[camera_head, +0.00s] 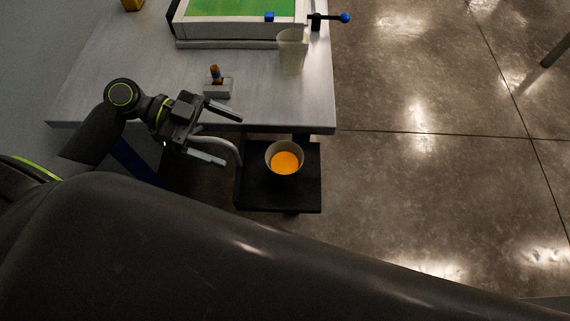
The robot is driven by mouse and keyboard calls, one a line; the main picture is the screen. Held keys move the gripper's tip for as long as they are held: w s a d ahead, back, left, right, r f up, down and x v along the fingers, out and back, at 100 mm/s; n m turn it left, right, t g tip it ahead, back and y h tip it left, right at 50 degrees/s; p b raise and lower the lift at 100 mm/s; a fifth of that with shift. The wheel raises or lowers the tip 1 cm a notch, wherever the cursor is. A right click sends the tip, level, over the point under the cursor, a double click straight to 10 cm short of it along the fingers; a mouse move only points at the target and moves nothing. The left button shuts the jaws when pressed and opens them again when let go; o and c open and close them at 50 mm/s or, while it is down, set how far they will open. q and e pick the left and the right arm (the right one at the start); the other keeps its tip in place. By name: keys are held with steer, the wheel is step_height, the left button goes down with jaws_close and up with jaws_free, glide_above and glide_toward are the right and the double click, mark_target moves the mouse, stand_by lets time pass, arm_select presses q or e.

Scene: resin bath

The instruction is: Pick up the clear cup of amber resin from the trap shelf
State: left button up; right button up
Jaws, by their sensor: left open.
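The cup of amber resin (285,149) stands upright on the black trap shelf (262,195), with orange liquid showing inside its pale rim. My left gripper (233,136) is open and empty, to the left of the cup and apart from it. Its two fingers point right, toward the cup's side. My right gripper does not show in the head view.
Above the shelf is a grey table (120,58) whose front edge overhangs near the gripper. On it are a frosted empty-looking cup (291,58), a small grey block with an amber-topped piece (217,88), and a green-floored tray (240,31). Open floor lies right.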

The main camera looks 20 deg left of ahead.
mark_target(268, 154)
arm_select(q)
steer(key=x, duration=0.8)
steer(key=shift+d, duration=0.2)
steer(key=shift+s+f+p+x, duration=0.1)
steer(key=shift+p+x, duration=0.1)
steer(key=shift+x, duration=1.2)
steer(key=shift+s+f+p+x, duration=0.15)
steer(key=shift+p+x, duration=0.05)
steer(key=shift+x, duration=1.25)
steer(key=shift+a, duration=0.1)
steer(key=c, duration=1.1)
